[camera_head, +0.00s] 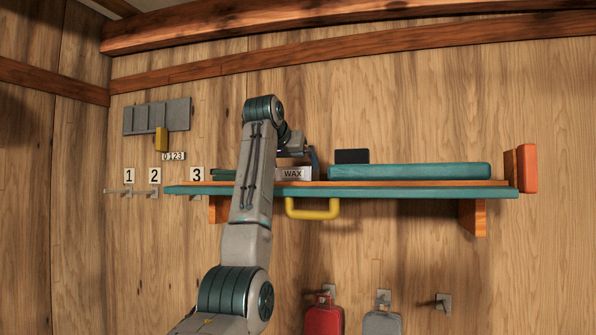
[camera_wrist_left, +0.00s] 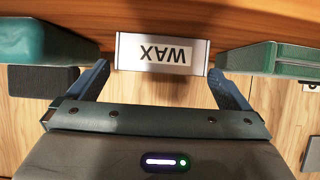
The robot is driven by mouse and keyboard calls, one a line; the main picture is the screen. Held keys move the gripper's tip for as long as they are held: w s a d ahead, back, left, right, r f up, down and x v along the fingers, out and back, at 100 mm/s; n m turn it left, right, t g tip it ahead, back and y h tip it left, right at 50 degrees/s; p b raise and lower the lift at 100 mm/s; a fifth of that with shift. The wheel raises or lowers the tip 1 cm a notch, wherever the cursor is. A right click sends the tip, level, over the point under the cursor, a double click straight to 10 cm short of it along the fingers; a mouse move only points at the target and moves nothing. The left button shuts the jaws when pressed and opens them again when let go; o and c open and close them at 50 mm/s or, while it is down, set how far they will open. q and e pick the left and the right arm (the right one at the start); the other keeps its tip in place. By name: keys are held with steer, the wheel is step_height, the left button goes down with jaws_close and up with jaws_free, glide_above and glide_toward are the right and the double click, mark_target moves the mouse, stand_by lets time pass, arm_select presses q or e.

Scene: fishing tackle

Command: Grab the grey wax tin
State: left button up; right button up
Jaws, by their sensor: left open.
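The grey wax tin (camera_head: 293,174), with a white WAX label, sits on the shelf behind my left arm, which hides part of that stretch of shelf. In the left wrist view the tin (camera_wrist_left: 163,72) appears upside down, centred at the fingertips. My left gripper (camera_head: 311,158) is at the shelf by the tin. Its two blue fingers (camera_wrist_left: 158,78) are open, one toward each side of the tin, with the tin not clamped. Whether the fingers touch it I cannot tell. My right gripper is not in view.
The teal-edged shelf (camera_head: 400,192) holds a long teal case (camera_head: 410,171) and a dark box (camera_head: 352,156) right of the tin. A green box (camera_wrist_left: 270,58) lies on its other side. A yellow handle (camera_head: 313,214) hangs below. Red (camera_head: 324,319) and grey (camera_head: 382,323) items hang lower.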

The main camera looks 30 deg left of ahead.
arm_select(q)
steer(key=p+x, duration=0.2)
steer(key=x, duration=0.1)
steer(key=shift+w+a+r+p, duration=0.15)
steer(key=shift+w+r+p, duration=0.1)
steer(key=shift+w+p, duration=0.1)
steer(key=shift+w+f, duration=0.2)
steer(key=shift+w, duration=0.05)
steer(key=shift+w+a+f, duration=0.1)
steer(key=shift+f, duration=0.15)
steer(key=c, duration=1)
steer(key=shift+c, duration=0.2)
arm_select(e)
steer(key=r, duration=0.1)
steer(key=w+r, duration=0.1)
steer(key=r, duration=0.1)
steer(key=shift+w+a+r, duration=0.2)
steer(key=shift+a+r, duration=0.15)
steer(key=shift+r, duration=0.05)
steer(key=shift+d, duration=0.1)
